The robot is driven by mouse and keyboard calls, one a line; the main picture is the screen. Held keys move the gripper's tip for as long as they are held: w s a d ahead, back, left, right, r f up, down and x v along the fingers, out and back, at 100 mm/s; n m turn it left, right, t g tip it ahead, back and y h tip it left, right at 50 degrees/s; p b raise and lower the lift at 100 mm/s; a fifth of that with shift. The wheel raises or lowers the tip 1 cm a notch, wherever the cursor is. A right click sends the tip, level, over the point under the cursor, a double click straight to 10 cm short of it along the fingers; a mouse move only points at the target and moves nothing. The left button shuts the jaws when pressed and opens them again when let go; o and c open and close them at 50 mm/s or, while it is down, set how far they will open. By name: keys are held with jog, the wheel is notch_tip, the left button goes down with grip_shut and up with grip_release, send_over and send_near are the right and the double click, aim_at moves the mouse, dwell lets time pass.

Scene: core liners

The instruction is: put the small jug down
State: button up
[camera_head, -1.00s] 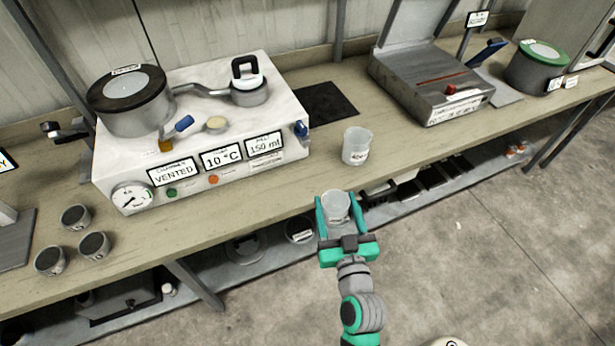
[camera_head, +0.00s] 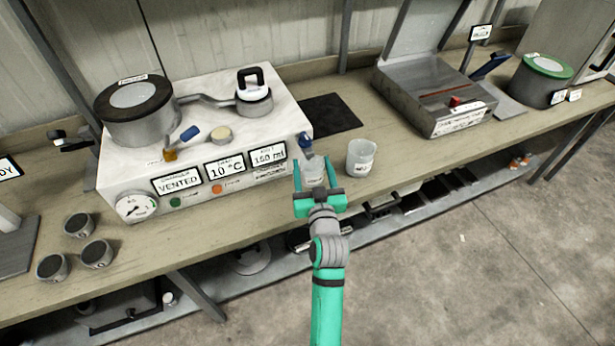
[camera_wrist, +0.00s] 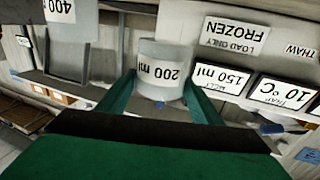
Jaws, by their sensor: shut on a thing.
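My gripper (camera_head: 314,177) is shut on the small clear jug (camera_head: 314,167), with one teal finger on each side of it. In the wrist view the jug (camera_wrist: 160,58) carries a label reading 200 ml, seen upside down. The jug is now over the bench (camera_head: 225,222), just in front of the white machine's right end. I cannot tell whether its base touches the bench top. A larger clear jug (camera_head: 361,157) stands upright on the bench just to its right; the wrist view shows its 400 label (camera_wrist: 60,10).
The white machine (camera_head: 235,150) with its panel and blue-topped part (camera_head: 305,142) is close behind the held jug. A dark mat (camera_head: 330,113) lies behind. A metal box (camera_head: 435,98) stands right. Several small cups (camera_head: 96,253) stand left. Bench between cups and gripper is clear.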

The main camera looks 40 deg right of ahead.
aim_at(310, 164)
jog(key=x, duration=0.2)
jog(key=shift+w+a, duration=0.1)
jog(key=shift+w, duration=0.4)
jog(key=shift+s+f, duration=0.25)
jog(key=shift+f, duration=0.6)
jog(key=shift+s+f, duration=0.15)
jog(key=shift+f, duration=0.5)
notch_tip(310, 164, down, 3)
jog(key=shift+f, duration=0.1)
jog(key=shift+w+f, duration=0.25)
jog(key=shift+f, duration=0.15)
jog(key=o, duration=1.1)
jog(key=shift+f, duration=0.1)
jog(key=shift+w, duration=0.1)
